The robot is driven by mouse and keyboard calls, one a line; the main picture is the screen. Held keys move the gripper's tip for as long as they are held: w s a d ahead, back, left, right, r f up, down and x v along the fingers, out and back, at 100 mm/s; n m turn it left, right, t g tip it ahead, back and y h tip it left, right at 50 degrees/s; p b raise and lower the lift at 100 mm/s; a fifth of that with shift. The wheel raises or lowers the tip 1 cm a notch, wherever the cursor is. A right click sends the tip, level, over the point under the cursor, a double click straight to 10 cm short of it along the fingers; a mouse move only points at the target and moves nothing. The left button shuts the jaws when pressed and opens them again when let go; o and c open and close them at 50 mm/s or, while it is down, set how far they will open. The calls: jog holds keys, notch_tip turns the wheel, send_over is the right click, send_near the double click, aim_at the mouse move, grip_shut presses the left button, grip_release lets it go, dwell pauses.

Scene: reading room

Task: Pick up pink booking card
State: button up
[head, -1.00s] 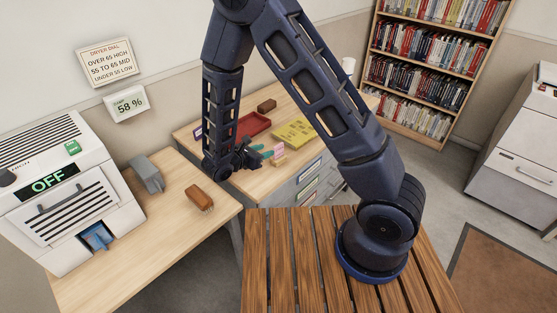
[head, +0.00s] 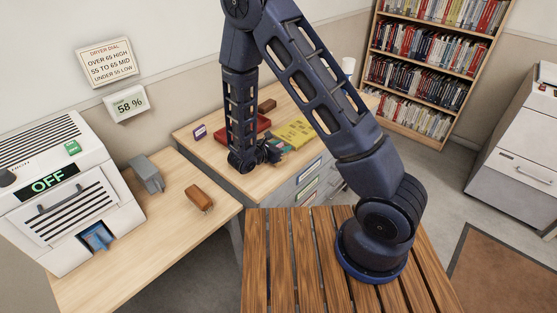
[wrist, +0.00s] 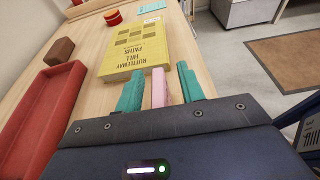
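The pink booking card (wrist: 158,88) shows in the wrist view as a narrow pink strip between the two teal fingers of my gripper (wrist: 160,70). Gaps show on both sides of it, so the fingers are open and apart from it. Its lower end is hidden by my gripper body. In the head view my gripper (head: 272,152) is low over the far desk, beside the yellow book, and I cannot make out the card there.
A yellow book (wrist: 137,48) lies just beyond the fingers. A red tray (wrist: 40,112) and a brown block (wrist: 60,51) are to the left. A red round object (wrist: 113,17) is farther back.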

jog(key=shift+w+d+f, duration=0.1)
jog(key=shift+w+d, duration=0.05)
jog(key=shift+c, duration=0.2)
grip_shut()
